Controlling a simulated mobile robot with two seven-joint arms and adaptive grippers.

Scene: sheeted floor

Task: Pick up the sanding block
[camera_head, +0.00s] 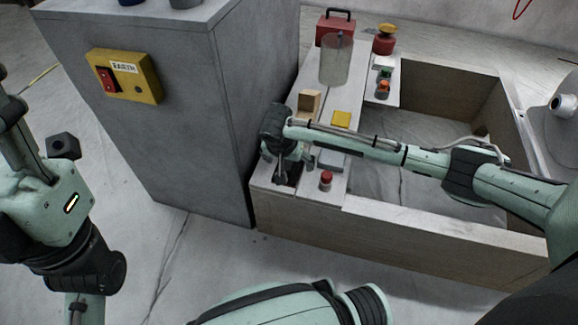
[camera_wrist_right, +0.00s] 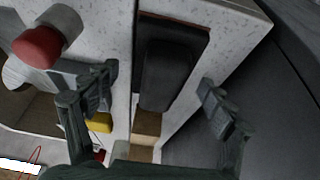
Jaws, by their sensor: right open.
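The sanding block, as I take it, is a dark block with a rounded top and a thin reddish edge at its base (camera_wrist_right: 170,62). It lies on the pale speckled plank, near its end. In the head view it shows only in part (camera_head: 287,178), behind my right gripper (camera_head: 294,168). My right gripper is open above it. In the right wrist view the fingers (camera_wrist_right: 158,95) stand apart, one on each side of the block's near end, with nothing held. I cannot tell how high above it they are. My left arm shows at the left, but its fingers do not.
A wooden block (camera_head: 309,101), a yellow block (camera_head: 341,118) and a red-topped item (camera_head: 326,179) are close by. A clear cylinder (camera_head: 336,60) and red toolbox (camera_head: 335,27) stand farther back. A grey cabinet (camera_head: 190,110) borders the plank's left. An open pit (camera_head: 400,190) lies right.

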